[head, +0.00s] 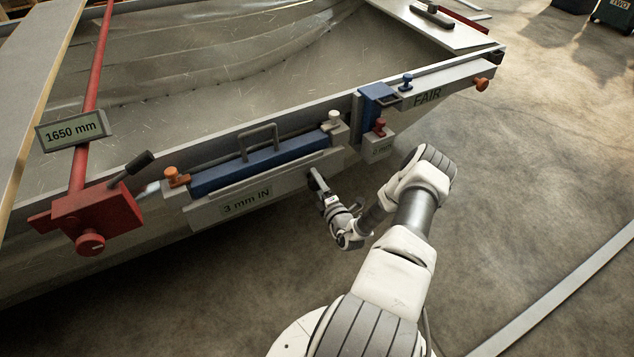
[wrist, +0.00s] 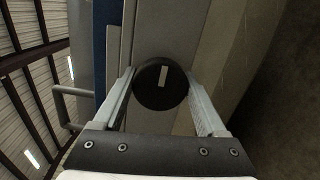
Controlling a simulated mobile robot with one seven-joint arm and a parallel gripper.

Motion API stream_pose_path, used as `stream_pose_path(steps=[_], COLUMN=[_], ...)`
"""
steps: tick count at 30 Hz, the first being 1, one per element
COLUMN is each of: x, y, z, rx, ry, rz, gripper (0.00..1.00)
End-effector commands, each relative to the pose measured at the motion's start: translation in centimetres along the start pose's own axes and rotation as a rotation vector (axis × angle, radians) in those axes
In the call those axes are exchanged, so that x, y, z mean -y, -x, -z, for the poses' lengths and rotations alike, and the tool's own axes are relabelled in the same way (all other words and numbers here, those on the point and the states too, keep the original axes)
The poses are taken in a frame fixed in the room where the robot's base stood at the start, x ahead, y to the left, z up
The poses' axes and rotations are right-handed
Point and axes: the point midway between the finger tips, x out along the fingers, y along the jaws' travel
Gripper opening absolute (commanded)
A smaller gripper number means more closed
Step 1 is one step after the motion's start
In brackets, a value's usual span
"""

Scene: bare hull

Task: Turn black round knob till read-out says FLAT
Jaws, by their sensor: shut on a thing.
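The black round knob (wrist: 160,95) with a pale pointer bar is in the middle of the wrist view, on the pale face of a fixture. My gripper (wrist: 160,78) has one finger on each side of it and is shut on it. The pointer bar looks nearly upright in this view, leaning slightly. In the head view my gripper (head: 317,184) is at the right end of the fixture with the blue bar (head: 255,166), and it mostly hides the knob. The read-out (head: 247,201) on this fixture says "3 mm IN".
A red clamp (head: 95,212) and a "1650 mm" display (head: 72,130) are at left. An orange knob (head: 177,177) and a white knob (head: 334,118) top the fixture. A blue clamp (head: 372,108) and a "FAIR" plate (head: 427,97) are at right. The floor at right is mostly clear.

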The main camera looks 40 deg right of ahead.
Motion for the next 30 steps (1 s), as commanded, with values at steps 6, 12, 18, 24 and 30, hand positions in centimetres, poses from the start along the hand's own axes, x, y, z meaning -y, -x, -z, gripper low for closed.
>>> stream_pose_path(steps=[6,12,18,24,30], x=[-0.04,-0.06,-0.04,-0.04,-0.03], y=[0.05,0.04,0.05,0.05,0.05], z=[0.05,0.01,0.04,0.06,0.08], rx=[0.0,0.001,0.0,0.0,-0.001], ry=[0.163,0.352,0.541,0.73,0.919], rz=[-0.017,-0.036,-0.055,-0.074,-0.093], gripper=[0.19,0.19,0.19,0.19,0.19])
